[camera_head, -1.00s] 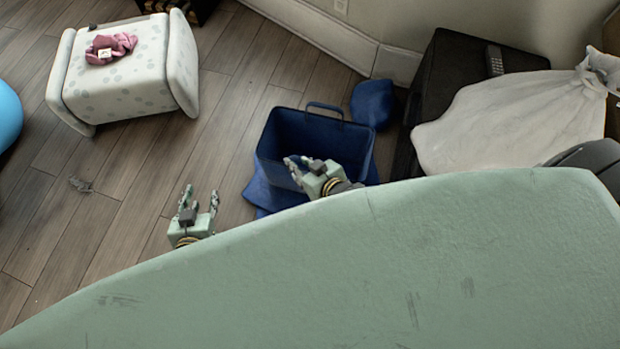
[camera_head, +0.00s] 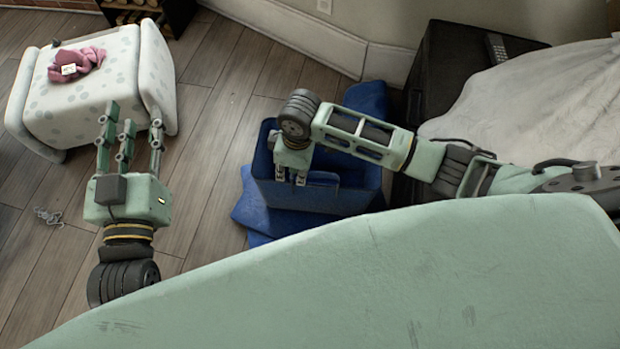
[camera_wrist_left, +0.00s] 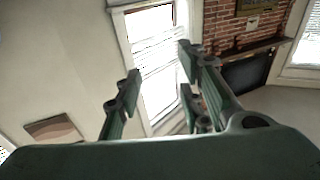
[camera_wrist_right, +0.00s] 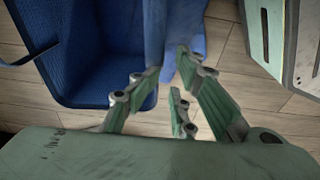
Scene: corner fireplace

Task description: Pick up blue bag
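The blue bag (camera_head: 345,195), an open-topped boxy container, stands on the wooden floor in the middle of the head view. Its inside and rim fill the upper left of the right wrist view (camera_wrist_right: 85,50). My right gripper (camera_head: 291,179) points down at the bag's left side, and my arm hides part of the bag. In the right wrist view its fingers (camera_wrist_right: 160,90) are apart, with a blue edge of the bag between or just beyond them; contact cannot be told. My left gripper (camera_head: 130,128) is open and empty, raised left of the bag.
Blue flat pieces (camera_head: 256,212) lie under and beside the bag, and another blue piece (camera_head: 368,98) is behind it. A spotted white ottoman (camera_head: 80,105) with a pink cloth (camera_head: 80,63) stands at the left. A black cabinet (camera_head: 450,65) stands at the right.

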